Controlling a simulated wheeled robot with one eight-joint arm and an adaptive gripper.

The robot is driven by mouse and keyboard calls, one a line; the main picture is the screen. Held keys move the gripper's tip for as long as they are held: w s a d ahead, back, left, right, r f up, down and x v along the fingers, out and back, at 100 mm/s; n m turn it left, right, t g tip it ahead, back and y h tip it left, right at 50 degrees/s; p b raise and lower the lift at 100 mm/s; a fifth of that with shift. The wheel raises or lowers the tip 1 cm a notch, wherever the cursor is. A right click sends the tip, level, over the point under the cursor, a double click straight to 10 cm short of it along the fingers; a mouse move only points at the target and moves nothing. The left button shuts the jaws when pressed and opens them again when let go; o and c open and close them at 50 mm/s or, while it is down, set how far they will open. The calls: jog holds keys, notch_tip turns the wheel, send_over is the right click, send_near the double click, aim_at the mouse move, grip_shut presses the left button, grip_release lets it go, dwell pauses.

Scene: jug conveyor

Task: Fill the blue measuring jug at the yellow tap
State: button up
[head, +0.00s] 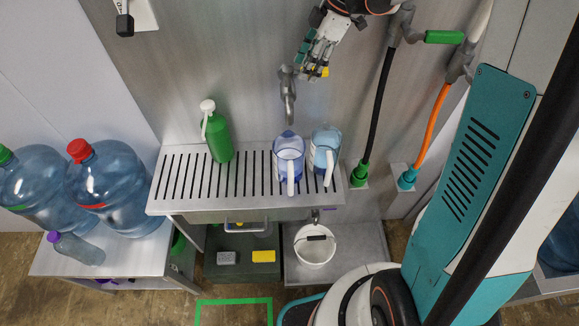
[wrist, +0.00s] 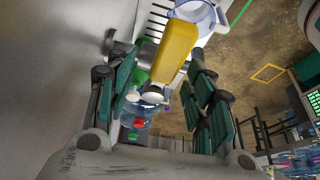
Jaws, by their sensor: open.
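A blue-violet clear measuring jug (head: 285,148) with a pale handle stands upright on the slatted drain shelf (head: 164,206), below the grey tap spout (head: 288,88). A second, paler blue jug (head: 327,137) stands just right of it. The tap's yellow lever end (head: 325,72) shows at my gripper (head: 314,68). In the wrist view the yellow lever (wrist: 176,48) lies between the spread fingers of my gripper (wrist: 160,80); whether they touch it I cannot tell. A jug rim (wrist: 212,14) shows beyond it. Water in the spout is not visible.
A green bottle (head: 219,138) stands left on the shelf. Large water bottles (head: 112,185) and a small bottle (head: 78,249) are on the left bench. A white bucket (head: 315,250) and sponges (head: 264,256) sit below. Hoses (head: 378,100) hang right of the tap.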

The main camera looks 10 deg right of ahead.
jog(key=v, duration=1.2)
jog(key=shift+s+a, duration=0.1)
jog(key=shift+a, duration=0.05)
